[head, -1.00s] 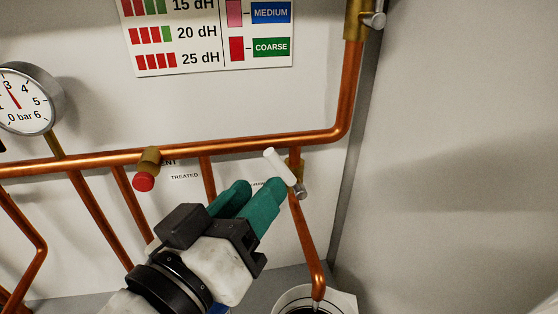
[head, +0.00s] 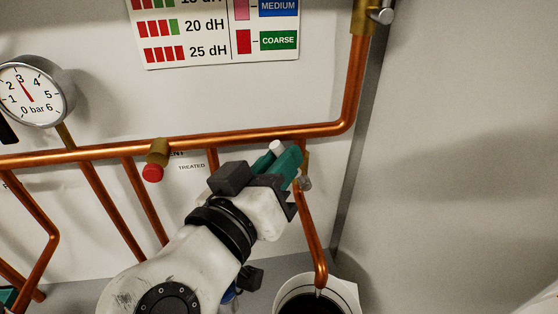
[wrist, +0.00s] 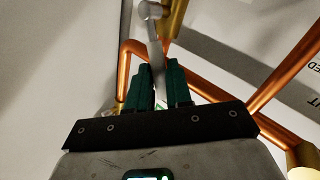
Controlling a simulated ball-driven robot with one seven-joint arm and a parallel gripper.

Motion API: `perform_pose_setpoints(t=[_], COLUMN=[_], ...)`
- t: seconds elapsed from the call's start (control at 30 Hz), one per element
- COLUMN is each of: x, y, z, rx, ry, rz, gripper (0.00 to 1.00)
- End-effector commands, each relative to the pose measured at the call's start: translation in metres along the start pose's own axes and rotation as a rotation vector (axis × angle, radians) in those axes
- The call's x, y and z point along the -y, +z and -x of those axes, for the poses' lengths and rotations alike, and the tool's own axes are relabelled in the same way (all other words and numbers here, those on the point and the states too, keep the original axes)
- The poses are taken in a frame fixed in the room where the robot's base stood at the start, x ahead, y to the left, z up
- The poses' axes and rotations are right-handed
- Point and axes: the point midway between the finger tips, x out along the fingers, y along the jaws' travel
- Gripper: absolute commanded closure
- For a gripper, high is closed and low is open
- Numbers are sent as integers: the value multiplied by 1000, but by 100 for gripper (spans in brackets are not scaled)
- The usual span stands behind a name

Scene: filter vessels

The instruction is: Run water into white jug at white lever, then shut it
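The white lever (head: 277,147) sits on a small tap of the right-hand copper outlet, below the long pipe. It slants up and left from its pivot. My gripper (head: 279,161) has its green fingers on both sides of the lever and appears shut on it. In the wrist view the lever (wrist: 156,48) runs between the fingertips (wrist: 159,75) and fills the narrow gap. The white jug (head: 346,291) stands under the outlet's end at the bottom, its inside dark. I see no clear water stream, and the level cannot be told.
A red-capped tap (head: 152,172) is on the pipe left of my gripper. A pressure gauge (head: 35,94) is at the left and reads near 3 bar. The copper pipe (head: 230,138) runs behind my gripper. A plain wall (head: 460,150) is at the right.

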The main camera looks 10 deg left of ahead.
Motion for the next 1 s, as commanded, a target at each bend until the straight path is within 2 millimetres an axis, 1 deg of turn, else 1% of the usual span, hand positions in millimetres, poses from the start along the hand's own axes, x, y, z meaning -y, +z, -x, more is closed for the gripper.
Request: perform_pose_setpoints(t=[0.03,0.2,0.7,0.77,1.0], x=[0,0,2,4,17], y=[0,0,2,5,14], z=[0,0,0,1,7], rx=[0,0,-8,-24,-151], ry=[0,0,3,12,71], rz=[0,0,11,36,213], gripper=[86,100,100,100,100])
